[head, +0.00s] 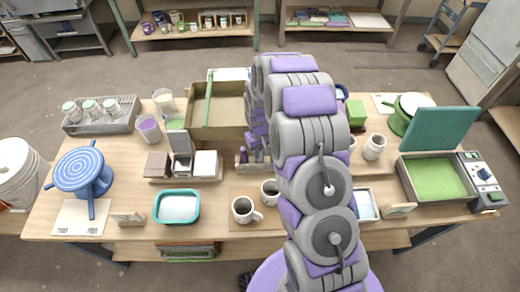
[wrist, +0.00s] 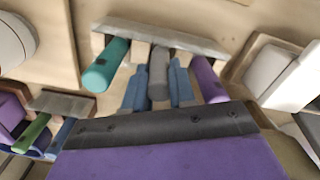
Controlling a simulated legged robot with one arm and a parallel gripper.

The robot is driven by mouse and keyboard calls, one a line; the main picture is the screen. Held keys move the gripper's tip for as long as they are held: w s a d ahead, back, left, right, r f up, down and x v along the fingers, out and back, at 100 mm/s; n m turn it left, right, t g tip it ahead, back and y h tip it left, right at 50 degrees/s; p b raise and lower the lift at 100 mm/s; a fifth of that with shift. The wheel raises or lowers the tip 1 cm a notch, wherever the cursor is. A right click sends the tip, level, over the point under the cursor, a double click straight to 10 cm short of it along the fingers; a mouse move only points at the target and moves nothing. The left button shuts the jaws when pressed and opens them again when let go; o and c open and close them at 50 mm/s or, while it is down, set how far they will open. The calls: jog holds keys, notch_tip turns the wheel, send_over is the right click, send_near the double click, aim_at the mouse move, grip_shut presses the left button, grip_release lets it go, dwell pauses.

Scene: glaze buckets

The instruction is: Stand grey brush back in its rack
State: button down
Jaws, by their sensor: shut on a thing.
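In the wrist view, my gripper (wrist: 158,92) has its two blue-grey fingers closed on either side of the grey brush (wrist: 158,70). The grey brush lies between a teal handle (wrist: 105,65) on the left and a purple handle (wrist: 208,80) on the right. The far ends of all three are close to a pale grey rack bar (wrist: 165,38). I cannot tell whether the grey brush is seated in the rack or only over it. In the head view my arm hides most of this spot.
A teal tray (head: 178,207) and a blue banding wheel (head: 82,170) are to the left. An olive tray (head: 215,112) lies behind. Green and blue handles (wrist: 35,132) show at the wrist view's left.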

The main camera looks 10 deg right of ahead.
jog(key=c, duration=0.8)
grip_release()
jog(key=shift+c, duration=0.2)
jog(key=shift+o, duration=0.3)
jog(key=shift+f, duration=0.1)
jog(key=o, duration=0.3)
jog(key=shift+r+p, duration=0.9)
jog(key=shift+r, duration=2.65)
